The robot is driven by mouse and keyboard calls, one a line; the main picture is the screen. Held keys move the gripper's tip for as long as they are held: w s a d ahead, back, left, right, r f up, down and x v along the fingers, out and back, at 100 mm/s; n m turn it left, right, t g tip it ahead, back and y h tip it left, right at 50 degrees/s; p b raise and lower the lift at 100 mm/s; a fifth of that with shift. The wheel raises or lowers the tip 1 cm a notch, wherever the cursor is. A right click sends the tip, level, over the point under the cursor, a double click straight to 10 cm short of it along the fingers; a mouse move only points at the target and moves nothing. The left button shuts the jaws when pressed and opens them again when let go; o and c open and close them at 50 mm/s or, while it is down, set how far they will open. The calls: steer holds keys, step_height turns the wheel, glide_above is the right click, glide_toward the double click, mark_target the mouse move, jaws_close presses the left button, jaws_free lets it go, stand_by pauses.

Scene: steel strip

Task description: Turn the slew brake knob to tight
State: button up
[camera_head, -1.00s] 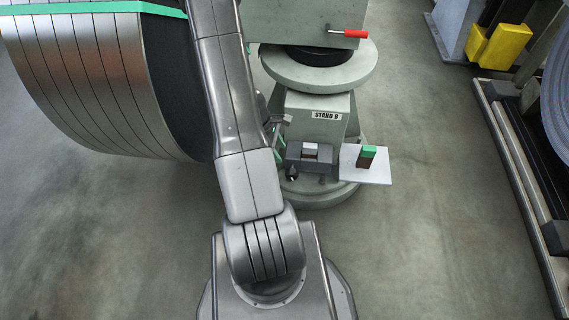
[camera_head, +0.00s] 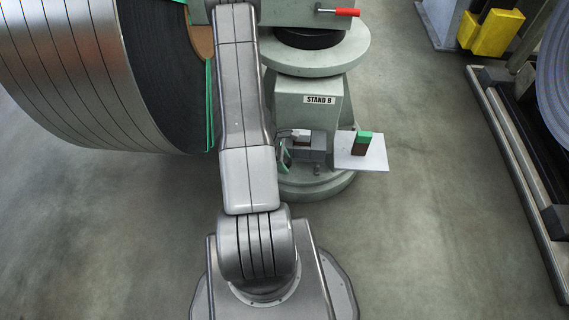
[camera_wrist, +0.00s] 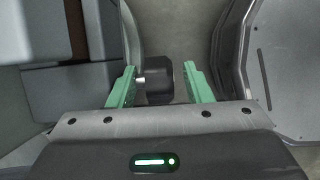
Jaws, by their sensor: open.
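The fingers are open, one on each side, with a gap visible on the right; on the left the white mark is close to the finger. I cannot tell if they touch. In the head view my gripper (camera_head: 284,154) is low at the front of the grey stand marked STAND B (camera_head: 319,118), beside a small grey box. The knob is hidden there, and its tight marking is not readable.
A white plate (camera_head: 372,160) with a green-topped dark block (camera_head: 361,141) juts out right of the stand. A red-handled lever (camera_head: 340,12) is above. A large steel coil (camera_head: 75,80) stands left. A rail (camera_head: 520,170) runs at right; floor between is clear.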

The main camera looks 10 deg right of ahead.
steer(key=shift+f, duration=0.1)
steer(key=shift+c, duration=0.4)
steer(key=c, duration=0.9)
